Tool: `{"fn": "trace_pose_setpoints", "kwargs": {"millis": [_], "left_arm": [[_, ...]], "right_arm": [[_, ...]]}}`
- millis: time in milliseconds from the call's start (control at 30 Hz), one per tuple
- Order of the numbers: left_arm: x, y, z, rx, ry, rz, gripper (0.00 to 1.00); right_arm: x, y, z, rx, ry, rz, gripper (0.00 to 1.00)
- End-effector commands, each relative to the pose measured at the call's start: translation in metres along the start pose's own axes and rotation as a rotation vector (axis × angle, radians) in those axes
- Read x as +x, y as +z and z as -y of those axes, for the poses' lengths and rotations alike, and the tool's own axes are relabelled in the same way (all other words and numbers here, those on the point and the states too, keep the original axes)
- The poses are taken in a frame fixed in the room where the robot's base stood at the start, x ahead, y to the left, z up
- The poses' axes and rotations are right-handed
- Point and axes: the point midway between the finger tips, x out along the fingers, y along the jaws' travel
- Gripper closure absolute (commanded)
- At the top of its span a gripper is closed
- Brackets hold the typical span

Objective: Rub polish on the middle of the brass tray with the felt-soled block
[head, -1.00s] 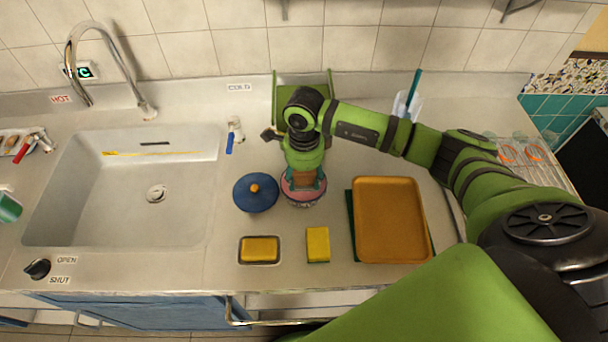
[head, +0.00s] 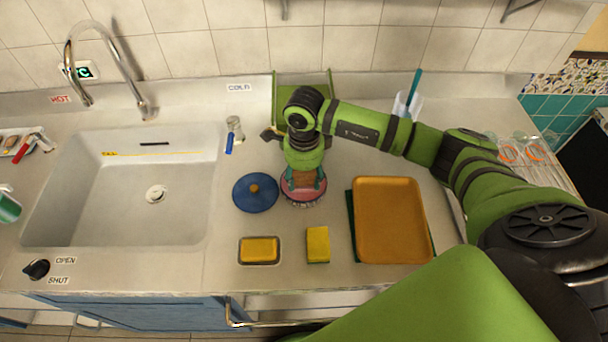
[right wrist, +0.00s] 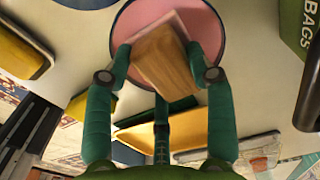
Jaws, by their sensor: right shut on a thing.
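The brass tray (head: 391,220) lies flat on the counter on the right, its middle bare. My right gripper (head: 304,182) is left of it, pointing down and shut on a wooden block (head: 303,178). The block also shows between the fingers of that gripper (right wrist: 166,74) in the right wrist view (right wrist: 165,62), with a pale pink edge, its sole mostly hidden. I cannot tell whether the block touches the pink surface. My left gripper is not in view.
A blue lid (head: 254,194) with an orange knob lies left of the pot. A yellow sponge in a dish (head: 260,250) and a yellow block (head: 318,244) lie in front. A green bin (head: 286,88) stands behind my gripper. The sink (head: 130,200) is left.

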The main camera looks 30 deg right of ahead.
Motion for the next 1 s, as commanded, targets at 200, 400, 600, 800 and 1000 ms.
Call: {"fn": "trace_pose_setpoints", "kwargs": {"millis": [200,400,600,800,1000], "left_arm": [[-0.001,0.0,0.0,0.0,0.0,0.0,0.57],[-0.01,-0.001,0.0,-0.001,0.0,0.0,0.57],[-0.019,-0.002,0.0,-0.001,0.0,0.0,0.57],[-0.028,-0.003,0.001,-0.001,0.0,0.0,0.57],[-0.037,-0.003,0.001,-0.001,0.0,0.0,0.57]], "right_arm": [[0.001,0.0,-0.002,-0.001,0.005,-0.003,0.71],[-0.014,0.0,-0.001,-0.001,0.002,-0.001,0.71],[-0.031,0.0,-0.001,-0.001,0.001,-0.002,0.71],[-0.047,0.0,0.0,-0.001,0.001,-0.001,0.71],[-0.063,0.0,0.0,-0.001,0.0,-0.001,0.71]]}}
